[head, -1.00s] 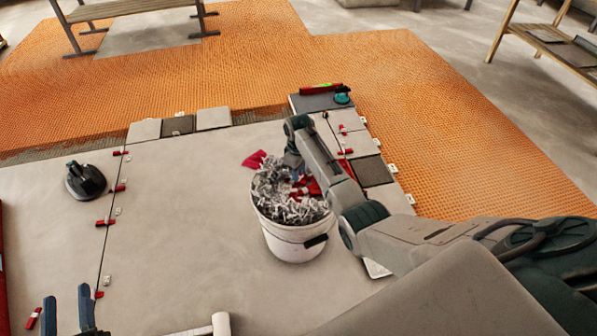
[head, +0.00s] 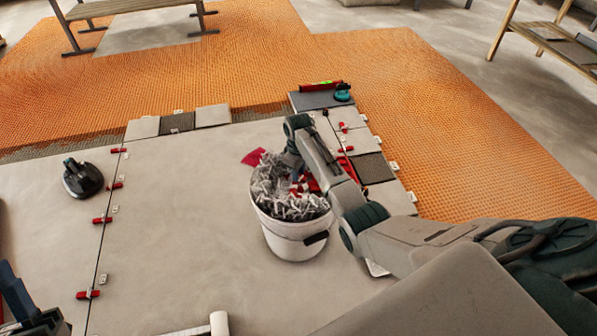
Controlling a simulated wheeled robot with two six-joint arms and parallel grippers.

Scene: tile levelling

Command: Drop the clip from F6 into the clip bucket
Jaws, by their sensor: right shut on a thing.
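The clip bucket (head: 290,241), a white pail with a dark label, stands on the large grey tile and is heaped with pale clips and a few red pieces. My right gripper (head: 297,178) reaches down over the bucket's mouth, close to the heap. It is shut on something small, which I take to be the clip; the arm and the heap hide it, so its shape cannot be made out. My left gripper (head: 12,285) is at the lower left edge, partly out of the picture, apart from the bucket. Its opening does not show clearly.
Red wedges and pale clips line the joint (head: 103,220) left of the bucket. A black suction cup (head: 83,179) stands on the left tile. A red level (head: 320,86) and a teal cup (head: 342,93) lie at the far tiles. A red piece (head: 253,157) lies behind the bucket.

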